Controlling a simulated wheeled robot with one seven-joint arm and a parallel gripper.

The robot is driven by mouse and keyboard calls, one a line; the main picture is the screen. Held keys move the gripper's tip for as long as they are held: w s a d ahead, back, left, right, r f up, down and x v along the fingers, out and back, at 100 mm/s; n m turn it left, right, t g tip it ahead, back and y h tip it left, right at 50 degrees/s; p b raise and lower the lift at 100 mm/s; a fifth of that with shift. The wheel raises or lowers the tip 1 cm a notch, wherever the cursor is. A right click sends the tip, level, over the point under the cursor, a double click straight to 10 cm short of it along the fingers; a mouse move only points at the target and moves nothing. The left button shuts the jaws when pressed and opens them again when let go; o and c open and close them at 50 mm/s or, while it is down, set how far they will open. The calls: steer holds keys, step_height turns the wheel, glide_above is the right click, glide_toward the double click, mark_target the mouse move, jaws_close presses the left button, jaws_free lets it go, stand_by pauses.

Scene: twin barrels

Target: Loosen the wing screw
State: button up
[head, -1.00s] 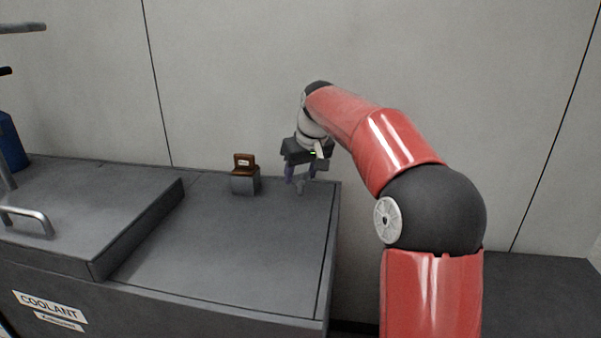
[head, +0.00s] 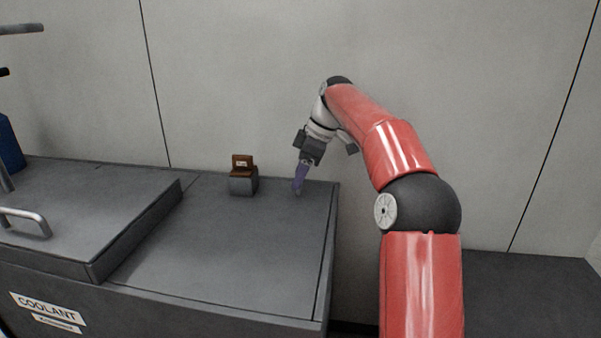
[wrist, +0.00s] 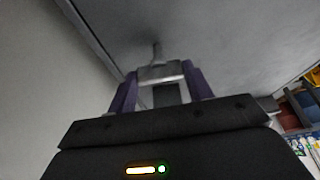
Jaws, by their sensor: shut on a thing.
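The wing screw (head: 297,193) stands on the grey top of the coolant tank, near its back right corner. In the head view only a small grey bit of it shows below my fingers. In the wrist view its grey head (wrist: 160,70) sits between my two purple fingers, with a thin stem beyond it. My gripper (head: 298,184) reaches down to it, tilted, and is shut on it. In the wrist view my gripper (wrist: 160,80) has one finger on each side of the head. The screw's threads are hidden.
A small grey block with a brown top (head: 243,180) stands to the left of my gripper. A raised lid (head: 90,205) with a metal handle (head: 25,219) lies further left. The tank top (head: 220,245) in front is clear. The wall rises close behind.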

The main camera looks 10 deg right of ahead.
steer(key=n+g, duration=0.1)
steer(key=n, duration=0.2)
steer(key=n+g, duration=0.1)
steer(key=n, duration=0.2)
steer(key=shift+w, duration=0.2)
steer(key=shift+n+g, duration=0.3)
steer(key=shift+n, duration=0.1)
steer(key=o, duration=1)
